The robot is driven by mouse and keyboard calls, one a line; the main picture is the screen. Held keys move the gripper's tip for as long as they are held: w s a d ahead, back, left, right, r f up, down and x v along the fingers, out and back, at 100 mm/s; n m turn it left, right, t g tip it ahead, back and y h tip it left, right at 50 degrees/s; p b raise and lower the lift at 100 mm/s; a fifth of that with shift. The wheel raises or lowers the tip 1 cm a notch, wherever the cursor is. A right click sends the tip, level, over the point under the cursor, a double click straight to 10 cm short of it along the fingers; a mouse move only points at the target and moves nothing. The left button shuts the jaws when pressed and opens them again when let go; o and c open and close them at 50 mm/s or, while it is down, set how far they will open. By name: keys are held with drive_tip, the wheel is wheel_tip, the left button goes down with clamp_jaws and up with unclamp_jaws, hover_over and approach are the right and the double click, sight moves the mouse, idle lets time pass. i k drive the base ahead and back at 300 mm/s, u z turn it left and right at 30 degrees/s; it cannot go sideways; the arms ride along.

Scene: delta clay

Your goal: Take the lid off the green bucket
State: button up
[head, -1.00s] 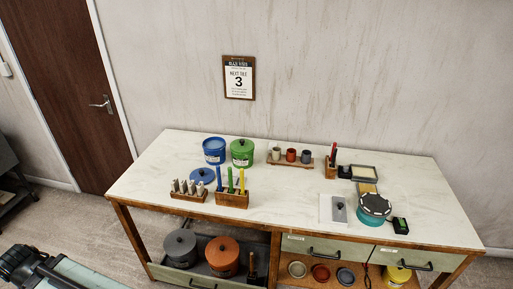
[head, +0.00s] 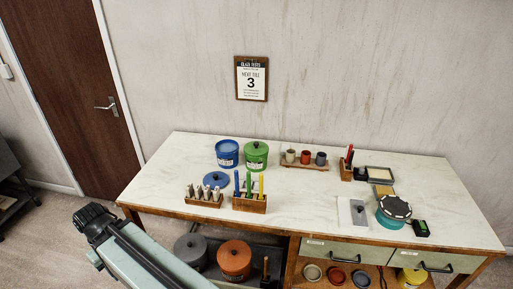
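The green bucket (head: 255,158) stands upright at the back of the white table, left of its middle. Its green lid (head: 256,146) with a dark knob sits on top of it. My arm reaches into the lower left of the head view, in front of the table and well away from the bucket. The gripper's fingers do not show clearly in this view.
An open blue bucket (head: 227,155) stands just left of the green one, with its blue lid (head: 216,179) on the table in front. A wooden tool block (head: 249,204) and a rack of stamps (head: 204,200) stand nearer the front edge. Cups on a board (head: 304,163) stand to the right.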

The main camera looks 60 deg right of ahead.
sight(254, 147)
drive_tip(key=i, duration=0.85)
drive_tip(key=u, duration=0.05)
